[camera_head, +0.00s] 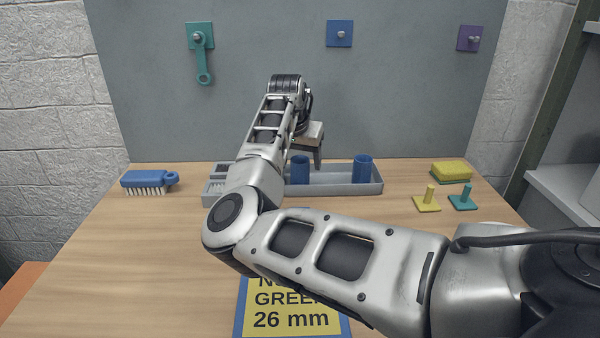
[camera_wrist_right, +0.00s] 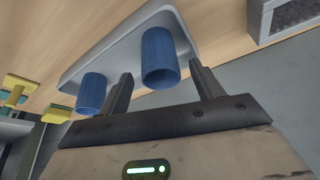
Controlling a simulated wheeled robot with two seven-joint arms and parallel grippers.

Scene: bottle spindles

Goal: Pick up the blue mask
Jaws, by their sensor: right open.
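Two blue open-topped tubes stand in a pale grey tray (camera_head: 335,190), and nothing else in view looks like a blue mask. The left tube (camera_head: 299,172) is close to my right gripper (camera_head: 317,166), which comes down from above beside it. In the right wrist view, this tube (camera_wrist_right: 160,62) shows between the two spread fingers (camera_wrist_right: 161,70). The right tube (camera_head: 362,170) stands apart; it also shows in the wrist view (camera_wrist_right: 91,95), outside the fingers. My right gripper is open and holds nothing. My left gripper is out of view.
A blue brush (camera_head: 147,179) lies at the left. A yellow sponge (camera_head: 451,172), a yellow peg (camera_head: 428,200) and a teal peg (camera_head: 462,198) are at the right. A grey panel (camera_head: 270,80) stands behind. A yellow card (camera_head: 290,305) is partly under my arm.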

